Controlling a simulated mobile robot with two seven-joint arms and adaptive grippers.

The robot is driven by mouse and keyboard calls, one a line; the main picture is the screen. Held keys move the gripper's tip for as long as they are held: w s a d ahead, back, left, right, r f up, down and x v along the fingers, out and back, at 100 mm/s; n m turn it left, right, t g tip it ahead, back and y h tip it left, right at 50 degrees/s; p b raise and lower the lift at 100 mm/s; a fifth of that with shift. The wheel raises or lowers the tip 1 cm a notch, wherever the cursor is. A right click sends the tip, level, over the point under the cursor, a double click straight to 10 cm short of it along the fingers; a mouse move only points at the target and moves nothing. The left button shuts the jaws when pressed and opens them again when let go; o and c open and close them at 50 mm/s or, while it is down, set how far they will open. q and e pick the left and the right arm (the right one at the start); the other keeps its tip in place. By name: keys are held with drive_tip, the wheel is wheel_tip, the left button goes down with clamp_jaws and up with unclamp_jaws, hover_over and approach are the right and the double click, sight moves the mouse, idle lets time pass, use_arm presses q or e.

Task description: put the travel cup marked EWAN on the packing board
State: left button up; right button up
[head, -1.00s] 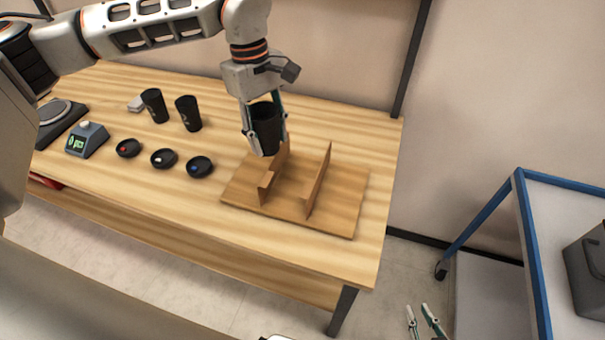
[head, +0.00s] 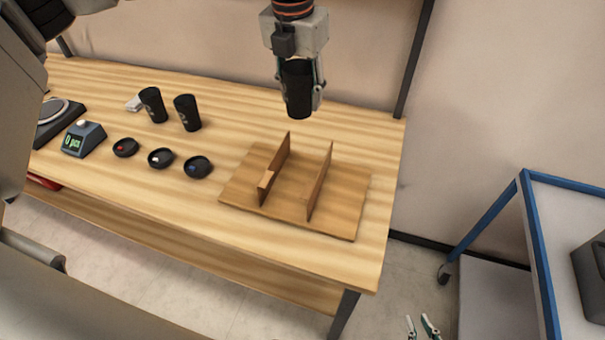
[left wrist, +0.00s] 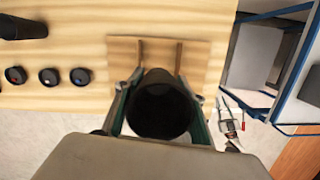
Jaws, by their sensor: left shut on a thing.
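My left gripper (head: 300,95) is shut on a black travel cup (head: 298,84), upright, held in the air above and behind the packing board. The cup shows pale marking on its left side, too small to read. The left wrist view shows the cup's dark round mouth (left wrist: 162,107) between the fingers. The wooden packing board (head: 342,215) lies at the table's right end, with two upright dividers (head: 320,182) and bare lanes. Two more black cups (head: 152,104) (head: 187,113) stand at the back left; their marks are unreadable. My right gripper (head: 423,329) is open and empty, low beside the table.
Three small black dishes (head: 160,158) stand in a row left of the board. A counter display (head: 84,139) and a scale (head: 55,115) are farther left. A blue-framed cart (head: 530,215) with a dark bin stands at the right. The table behind the board is clear.

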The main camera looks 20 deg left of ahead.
use_arm(q)
drive_tip(key=shift+w+d+r+n, duration=0.15)
drive_tip(key=shift+w+n, duration=0.05)
drive_tip(key=shift+n, duration=0.5)
wheel_tip(320, 180, down, 20)
drive_tip(key=shift+r+b, duration=0.15)
drive_tip(key=shift+b, duration=0.4)
drive_tip(key=o, duration=0.5)
drive_tip(key=shift+f, duration=0.2)
drive_tip(key=shift+c, duration=0.2)
drive_tip(key=shift+r, duration=0.15)
